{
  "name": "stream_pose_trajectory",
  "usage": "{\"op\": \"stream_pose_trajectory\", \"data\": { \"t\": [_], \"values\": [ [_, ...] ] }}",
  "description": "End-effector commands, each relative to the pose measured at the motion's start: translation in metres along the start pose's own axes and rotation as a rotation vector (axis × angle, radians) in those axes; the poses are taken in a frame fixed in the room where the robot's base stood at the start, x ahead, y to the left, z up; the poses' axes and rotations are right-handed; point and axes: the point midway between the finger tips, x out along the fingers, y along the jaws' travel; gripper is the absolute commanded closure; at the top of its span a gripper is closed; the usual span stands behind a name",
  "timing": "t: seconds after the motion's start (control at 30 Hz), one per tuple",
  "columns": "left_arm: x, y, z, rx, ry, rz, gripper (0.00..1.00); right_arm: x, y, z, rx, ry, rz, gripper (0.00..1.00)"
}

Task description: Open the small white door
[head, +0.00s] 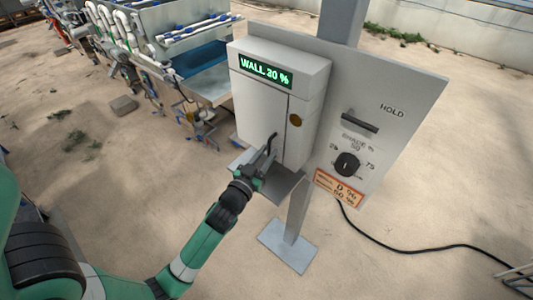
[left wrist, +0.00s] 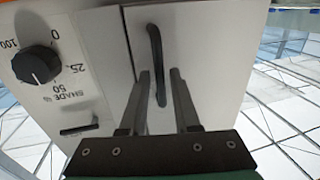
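The small white door (head: 258,108) is the front of a white box on a grey post in the head view. It looks shut. It also fills the middle of the left wrist view (left wrist: 205,55). Its black bar handle (left wrist: 154,48) is on the door; in the head view the handle (head: 271,142) shows just above my left gripper (head: 263,165). In the left wrist view my left gripper (left wrist: 160,78) is open, with one finger on each side of the handle's lower part and gaps visible. Whether the fingertips touch the door is unclear. My right gripper is not in view.
A grey panel (head: 412,92) beside the box carries a black dial (head: 347,164), a HOLD slot (head: 360,122) and an orange label (head: 339,188). A green display (head: 266,71) reads "WALL 20 %". A black cable (head: 420,249) runs over sandy ground. Machinery (head: 178,35) stands behind left.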

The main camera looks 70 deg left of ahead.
Motion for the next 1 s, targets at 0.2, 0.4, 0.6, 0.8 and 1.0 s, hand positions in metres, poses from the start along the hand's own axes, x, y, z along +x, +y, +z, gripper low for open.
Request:
{"op": "stream_pose_trajectory", "data": {
  "t": [0.2, 0.4, 0.6, 0.8, 1.0],
  "values": [
    [-0.0002, 0.0001, 0.0, 0.0, 0.0, 0.0, 1.0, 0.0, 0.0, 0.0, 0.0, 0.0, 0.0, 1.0],
    [-0.0003, 0.0002, 0.0, 0.0, 0.0, 0.0, 1.0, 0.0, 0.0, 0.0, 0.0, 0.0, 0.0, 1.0],
    [-0.0003, 0.0002, 0.0, 0.0, 0.0, 0.0, 1.0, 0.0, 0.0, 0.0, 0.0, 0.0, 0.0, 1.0],
    [-0.0003, 0.0002, 0.0, 0.0, 0.0, 0.0, 1.0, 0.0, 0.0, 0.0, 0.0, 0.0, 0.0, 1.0],
    [-0.0003, 0.0002, 0.0, 0.0, 0.0, 0.0, 1.0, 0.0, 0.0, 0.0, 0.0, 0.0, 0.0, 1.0]
  ]
}}
